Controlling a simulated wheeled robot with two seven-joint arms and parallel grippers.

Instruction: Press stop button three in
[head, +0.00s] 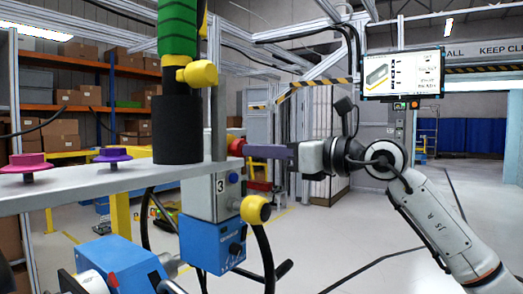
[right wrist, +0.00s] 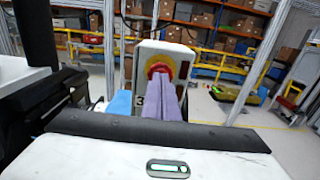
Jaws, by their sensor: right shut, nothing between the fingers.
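Stop button three is a red mushroom button (head: 237,147) on the upper right side of a grey box marked 3 (head: 222,190). In the right wrist view the red button (right wrist: 160,65) has a yellow ring around it and sits on the pale face of the box. My right gripper (head: 246,150) is shut and empty, its purple fingers level with the button. In the right wrist view its fingertips (right wrist: 161,80) overlap the lower part of the button. The tips are at or very near the button; I cannot tell whether they touch. My left gripper is not in view.
A grey beam (head: 90,190) with pink (head: 27,163) and purple (head: 113,156) knobs runs across the left. A black and green column (head: 178,120) stands left of the box. A blue box (head: 212,245) and yellow ball knob (head: 255,209) are below.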

